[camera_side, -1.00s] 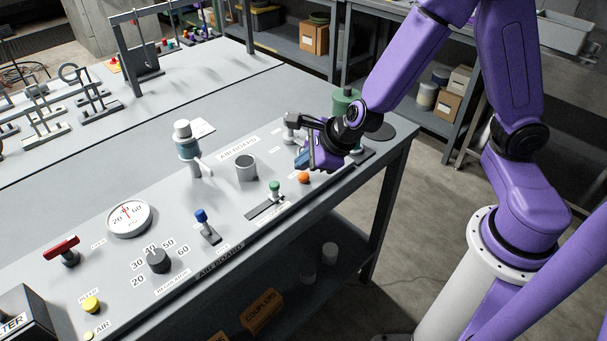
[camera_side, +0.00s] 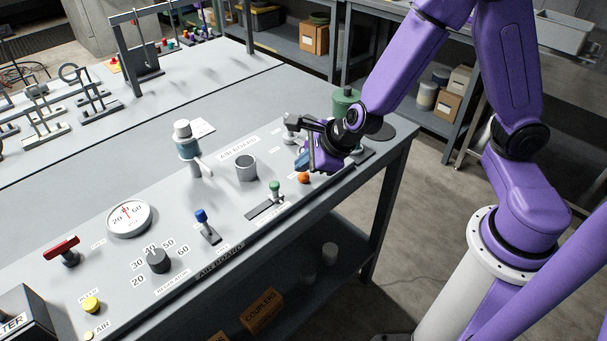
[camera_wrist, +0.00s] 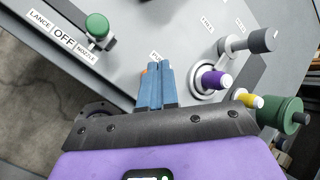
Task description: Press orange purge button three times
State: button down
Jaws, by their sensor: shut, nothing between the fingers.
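The orange purge button (camera_side: 303,178) sits on the grey air board near its front right edge. In the wrist view only a sliver of orange (camera_wrist: 145,71) shows beside the blue fingertips, which hide the rest. My gripper (camera_side: 303,160) is shut and empty, its blue fingers pointing down just above and behind the button in the side view. It also shows in the wrist view (camera_wrist: 154,72). I cannot tell whether the fingertips touch the button.
A green-knobbed lever (camera_side: 275,187) stands left of the button, with a grey cup (camera_side: 246,168) behind it. In the wrist view a green knob (camera_wrist: 97,25) by an OFF label and a purple-capped crank (camera_wrist: 217,79) flank the fingers. A blue toggle (camera_side: 201,216) stands farther left.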

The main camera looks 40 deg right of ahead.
aim_at(305, 177)
jog(key=shift+f, duration=0.6)
dwell(0.7)
dwell(0.4)
jog(key=shift+r, duration=0.85)
jog(key=shift+r, duration=2.5)
dwell(0.5)
jog(key=r, duration=0.1)
jog(key=r+t, duration=0.1)
jog(key=r, duration=0.1)
jog(key=shift+s+r+t+y, duration=0.25)
jog(key=shift+r+t+y, duration=0.1)
jog(key=shift+t+y, duration=0.05)
